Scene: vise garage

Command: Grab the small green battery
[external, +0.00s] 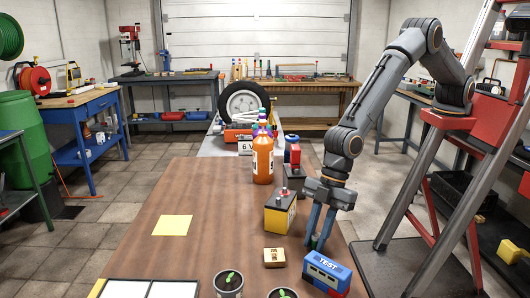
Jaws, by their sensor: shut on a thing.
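My gripper (320,238) points down over the right part of the brown table. Its fingers are shut on the small green battery (315,242), low at the table top. Only a bit of dark green shows at the fingertips; the rest is hidden by the fingers. I cannot tell whether the battery touches the table.
A blue TEST box (327,273) stands just in front of my gripper. A small tan block (274,257) and a yellow-black battery (280,212) are to the left. An orange bottle (263,160) stands farther back. A yellow sheet (172,225) lies at the left, with bare table around it.

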